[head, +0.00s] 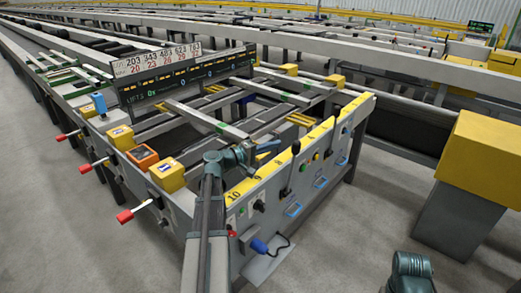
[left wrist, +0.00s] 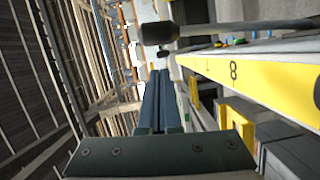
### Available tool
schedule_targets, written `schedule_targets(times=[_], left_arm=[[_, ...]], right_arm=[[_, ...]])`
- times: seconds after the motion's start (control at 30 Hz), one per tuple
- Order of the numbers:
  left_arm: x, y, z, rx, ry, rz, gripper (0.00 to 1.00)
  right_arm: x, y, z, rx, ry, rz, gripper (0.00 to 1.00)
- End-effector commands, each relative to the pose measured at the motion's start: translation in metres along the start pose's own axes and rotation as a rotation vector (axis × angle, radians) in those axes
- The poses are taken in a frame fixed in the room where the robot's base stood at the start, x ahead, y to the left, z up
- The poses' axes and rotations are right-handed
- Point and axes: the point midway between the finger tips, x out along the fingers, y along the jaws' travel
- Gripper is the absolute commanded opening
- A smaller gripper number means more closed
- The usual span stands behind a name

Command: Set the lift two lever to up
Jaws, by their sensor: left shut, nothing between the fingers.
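A grey panel (head: 262,205) with a yellow numbered top strip (head: 234,194) carries black-knobbed levers. The nearer lever (head: 294,152) stands up by the strip, and a farther lever (head: 336,112) also stands up. I cannot read which is lift two. My left gripper (head: 272,148) is shut and empty, just left of the nearer lever's knob and above the strip. In the left wrist view its closed fingers (left wrist: 158,98) point toward a black knob (left wrist: 160,33), with a visible gap, beside the strip marked 8 (left wrist: 215,67). My right gripper is out of view.
A sign (head: 182,75) with numbers and a "LIFTS" line stands over the table. Red-handled levers (head: 126,216) stick out at left. Yellow boxes (head: 167,175) and an orange box (head: 142,158) sit on the left edge. A blue plug (head: 259,246) hangs low on the panel.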

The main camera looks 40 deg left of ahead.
Motion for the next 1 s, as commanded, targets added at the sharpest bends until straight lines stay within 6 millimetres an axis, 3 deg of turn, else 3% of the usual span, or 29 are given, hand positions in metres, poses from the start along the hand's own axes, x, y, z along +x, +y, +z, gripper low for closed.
schedule_targets(times=[0.03, 0.2, 0.77, 1.0], left_arm=[[0.004, -0.001, 0.009, 0.0, -0.002, 0.0, 0.0], [0.016, -0.001, 0.021, 0.0, -0.001, 0.0, 0.0], [0.021, 0.0, 0.026, 0.003, 0.0, -0.001, 0.0], [0.025, 0.001, 0.038, 0.053, -0.001, -0.016, 0.0]], right_arm=[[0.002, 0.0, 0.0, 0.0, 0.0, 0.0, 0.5], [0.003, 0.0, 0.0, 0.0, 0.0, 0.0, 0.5], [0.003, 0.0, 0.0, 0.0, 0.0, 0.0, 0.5], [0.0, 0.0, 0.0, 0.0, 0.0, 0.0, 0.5]])
